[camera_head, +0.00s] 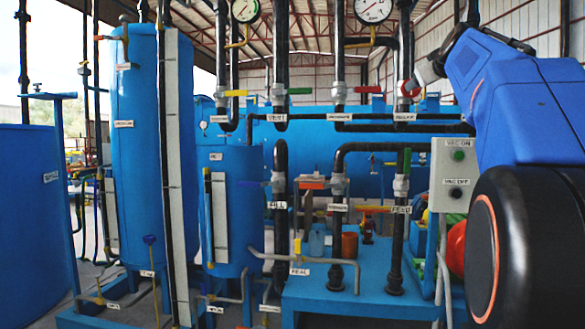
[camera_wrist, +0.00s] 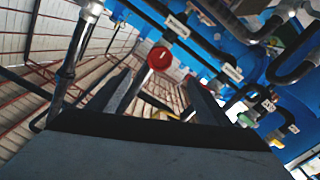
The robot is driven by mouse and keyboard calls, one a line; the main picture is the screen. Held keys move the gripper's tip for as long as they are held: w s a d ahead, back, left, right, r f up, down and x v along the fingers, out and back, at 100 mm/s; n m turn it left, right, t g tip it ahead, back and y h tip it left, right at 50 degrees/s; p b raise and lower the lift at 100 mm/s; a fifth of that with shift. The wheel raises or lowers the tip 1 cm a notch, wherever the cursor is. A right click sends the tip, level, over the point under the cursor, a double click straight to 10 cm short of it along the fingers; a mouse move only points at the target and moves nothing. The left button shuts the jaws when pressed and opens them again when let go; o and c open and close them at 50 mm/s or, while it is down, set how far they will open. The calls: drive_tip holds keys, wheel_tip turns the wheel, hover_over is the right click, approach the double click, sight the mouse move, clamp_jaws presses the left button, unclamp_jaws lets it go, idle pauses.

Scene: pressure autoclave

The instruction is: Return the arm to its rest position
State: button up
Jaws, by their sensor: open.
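My arm (camera_head: 525,110) is raised at the right of the head view, with blue links and a large black joint in front. Its end reaches left towards a red valve handle (camera_head: 407,88) on a vertical pipe. In the wrist view my gripper (camera_wrist: 159,76) has its two dark fingers spread, with nothing held. A round red knob (camera_wrist: 159,58) shows beyond the fingers, in line with the gap between them. A second red part (camera_wrist: 190,78) shows by the right finger. I cannot tell the exact distance from the fingertips to the knob.
Pipes with yellow (camera_head: 236,93), green (camera_head: 299,91) and red handles stand ahead, gauges (camera_head: 372,8) above them. A grey control box (camera_head: 457,174) sits close below the arm. Blue tanks (camera_head: 140,150) fill the left. A blue bench (camera_head: 345,300) holds small containers.

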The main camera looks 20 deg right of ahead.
drive_tip(key=s+a+f+g+y, duration=0.2)
drive_tip(key=a+f+y, duration=0.2)
drive_tip(key=a+f, duration=1.1)
drive_tip(key=s+a+f+g+y, duration=0.1)
drive_tip(key=a+f+g+y, duration=0.2)
drive_tip(key=a+f, duration=1.25)
drive_tip(key=s+a+f+g, duration=0.2)
drive_tip(key=s+f, duration=0.5)
drive_tip(key=f, duration=0.4)
drive_tip(key=s+a+f+g+y, duration=0.1)
drive_tip(key=s+a+f, duration=0.2)
drive_tip(key=s+f, duration=0.4)
drive_tip(key=s+a+f+n+g+y, duration=0.1)
drive_tip(key=s+f, duration=0.6)
drive_tip(key=f, duration=1)
drive_tip(key=shift+s+a+f+g, duration=0.15)
drive_tip(key=shift+a+g, duration=0.65)
drive_tip(key=shift+a, duration=0.3)
